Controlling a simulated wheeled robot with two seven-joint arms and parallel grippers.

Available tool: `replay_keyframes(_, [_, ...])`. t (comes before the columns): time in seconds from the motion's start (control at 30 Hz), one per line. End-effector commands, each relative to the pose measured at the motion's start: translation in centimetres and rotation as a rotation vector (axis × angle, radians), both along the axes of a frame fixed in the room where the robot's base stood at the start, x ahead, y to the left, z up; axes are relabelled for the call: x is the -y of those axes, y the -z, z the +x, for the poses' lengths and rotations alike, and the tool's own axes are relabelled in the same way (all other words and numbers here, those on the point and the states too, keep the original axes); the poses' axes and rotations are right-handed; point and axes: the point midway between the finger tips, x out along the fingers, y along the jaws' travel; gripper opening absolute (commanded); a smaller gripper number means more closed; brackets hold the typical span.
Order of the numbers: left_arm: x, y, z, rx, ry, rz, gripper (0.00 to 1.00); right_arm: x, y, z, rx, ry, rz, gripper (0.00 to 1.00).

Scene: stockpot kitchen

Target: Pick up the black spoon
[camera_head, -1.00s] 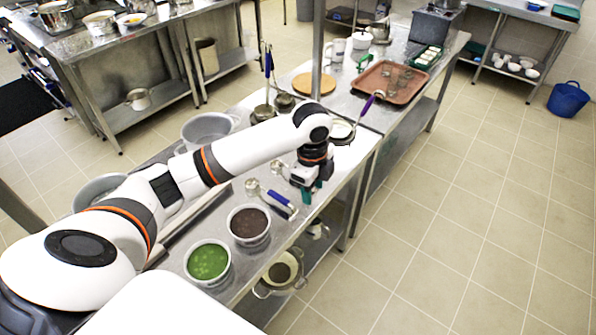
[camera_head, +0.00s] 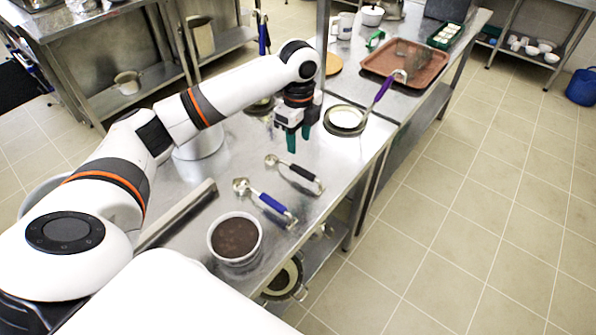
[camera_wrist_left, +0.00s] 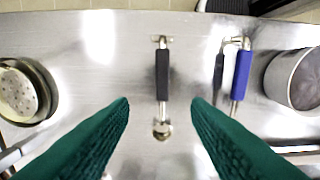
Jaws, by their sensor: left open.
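The black spoon (camera_head: 293,173), with a black handle and a small metal bowl, lies on the steel counter in the head view. In the left wrist view the black spoon (camera_wrist_left: 162,84) lies between the two teal fingertips, its bowl toward the wrist. My left gripper (camera_head: 299,142) is open, pointing down above the counter, a little beyond the spoon and apart from it. My right gripper is not in view.
A blue-handled spoon (camera_head: 266,200) lies close beside the black one. A pot of dark brown food (camera_head: 236,238) stands nearer. A round pan (camera_head: 345,119) and a purple-handled skimmer (camera_head: 384,88) lie at the right. A reddish tray (camera_head: 404,70) is farther back.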

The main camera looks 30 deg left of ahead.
Motion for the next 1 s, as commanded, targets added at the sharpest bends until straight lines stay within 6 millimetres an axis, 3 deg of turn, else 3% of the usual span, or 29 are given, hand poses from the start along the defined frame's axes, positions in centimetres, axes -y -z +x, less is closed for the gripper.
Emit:
replay_keyframes(0.3, [0.0,5.1,-0.1,-0.004,-0.001,0.0,0.44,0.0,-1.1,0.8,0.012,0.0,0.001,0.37])
replay_keyframes(0.57, [0.0,7.2,-0.2,-0.004,0.0,0.0,0.44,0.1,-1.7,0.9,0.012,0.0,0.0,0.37])
replay_keyframes(0.8, [-0.2,10.7,-0.3,-0.004,0.0,0.001,0.44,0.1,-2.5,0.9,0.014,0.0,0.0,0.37])
replay_keyframes(1.0, [-0.2,11.4,-0.2,0.0,0.001,0.001,0.44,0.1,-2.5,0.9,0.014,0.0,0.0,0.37])
